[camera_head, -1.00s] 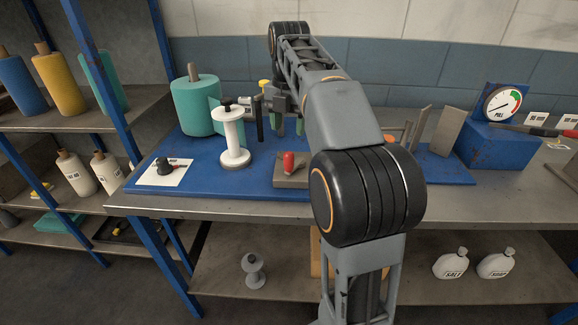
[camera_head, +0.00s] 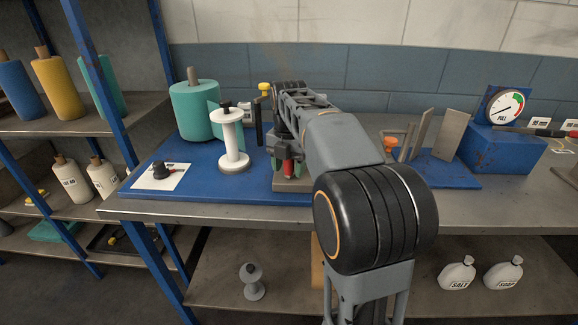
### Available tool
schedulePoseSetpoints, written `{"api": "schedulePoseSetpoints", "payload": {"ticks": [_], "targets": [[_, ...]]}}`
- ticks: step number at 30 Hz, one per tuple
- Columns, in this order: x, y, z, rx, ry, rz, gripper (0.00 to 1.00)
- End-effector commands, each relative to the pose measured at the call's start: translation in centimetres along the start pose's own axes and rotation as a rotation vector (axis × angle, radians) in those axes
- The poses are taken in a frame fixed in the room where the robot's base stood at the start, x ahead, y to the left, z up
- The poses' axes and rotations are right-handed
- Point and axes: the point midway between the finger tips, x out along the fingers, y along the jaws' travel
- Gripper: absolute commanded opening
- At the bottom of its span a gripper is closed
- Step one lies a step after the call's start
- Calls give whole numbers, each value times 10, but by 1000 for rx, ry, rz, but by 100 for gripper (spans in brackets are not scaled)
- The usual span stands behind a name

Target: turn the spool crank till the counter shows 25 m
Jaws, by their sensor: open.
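A white spool (camera_head: 232,143) stands upright on the blue board (camera_head: 215,182), with a dark knob on top. A red upright handle (camera_head: 289,170) stands on a small grey-brown block (camera_head: 292,185) right of the spool; I cannot tell if it is the spool crank. My gripper (camera_head: 288,160) is open and points down at the red handle, its greenish fingertips seeming to lie on either side of it. I cannot tell if they touch it. My arm hides part of the board. I cannot make out a metre counter.
A large teal roll (camera_head: 192,112) stands behind the spool, and a yellow-topped black post (camera_head: 259,121) beside it. A black knob on a white card (camera_head: 165,180) is at the front left. A dial gauge (camera_head: 502,105) on a blue box and upright plates (camera_head: 450,135) are at the right.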

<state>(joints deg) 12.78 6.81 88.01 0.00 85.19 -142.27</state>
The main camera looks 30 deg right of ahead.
Motion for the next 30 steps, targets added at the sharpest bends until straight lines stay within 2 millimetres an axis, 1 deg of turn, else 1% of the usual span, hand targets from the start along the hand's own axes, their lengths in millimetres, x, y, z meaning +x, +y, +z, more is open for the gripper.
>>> {"api": "schedulePoseSetpoints", "payload": {"ticks": [4,19,26,30], "targets": [[0,0,0,0,0,0,54],[0,0,0,0,0,0,6],[-2,1,0,22,0,0,6],[-3,5,1,81,0,0,6]]}}
